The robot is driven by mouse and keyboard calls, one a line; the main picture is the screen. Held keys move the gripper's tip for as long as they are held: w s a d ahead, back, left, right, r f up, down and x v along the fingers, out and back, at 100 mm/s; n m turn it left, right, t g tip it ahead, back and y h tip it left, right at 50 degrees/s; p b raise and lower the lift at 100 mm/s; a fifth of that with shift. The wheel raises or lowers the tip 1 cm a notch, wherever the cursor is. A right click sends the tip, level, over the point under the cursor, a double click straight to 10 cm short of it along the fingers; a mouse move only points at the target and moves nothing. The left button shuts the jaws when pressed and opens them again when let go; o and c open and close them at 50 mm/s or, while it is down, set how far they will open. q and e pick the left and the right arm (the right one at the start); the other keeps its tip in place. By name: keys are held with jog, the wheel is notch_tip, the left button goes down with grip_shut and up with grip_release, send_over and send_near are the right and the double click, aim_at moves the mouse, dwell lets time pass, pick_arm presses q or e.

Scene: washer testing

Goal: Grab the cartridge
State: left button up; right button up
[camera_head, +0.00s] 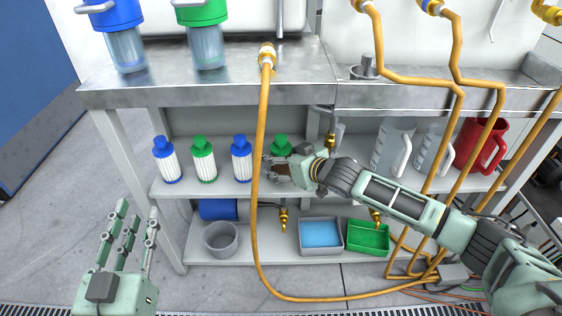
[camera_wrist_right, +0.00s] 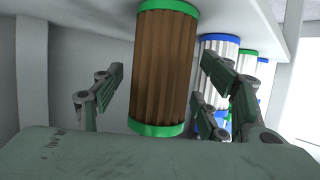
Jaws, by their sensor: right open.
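A brown pleated cartridge with green ends (camera_wrist_right: 163,65) fills the middle of the right wrist view. In the head view its green cap (camera_head: 281,146) shows on the upper shelf, while most of its body is hidden behind my right gripper (camera_head: 277,170). My left gripper (camera_head: 135,218) is open and empty at the lower left.
An orange hose (camera_head: 259,200) hangs in front of the shelf (camera_head: 330,185), just left of my right gripper. Clear jugs (camera_head: 392,148) and a red jug (camera_head: 481,146) stand at right. Blue (camera_head: 321,234) and green (camera_head: 369,237) trays sit below. The steel worktop (camera_head: 215,92) overhangs.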

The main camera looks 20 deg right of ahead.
jog(key=shift+c, duration=0.4)
jog(key=c, duration=1.3)
jog(key=shift+r, duration=0.1)
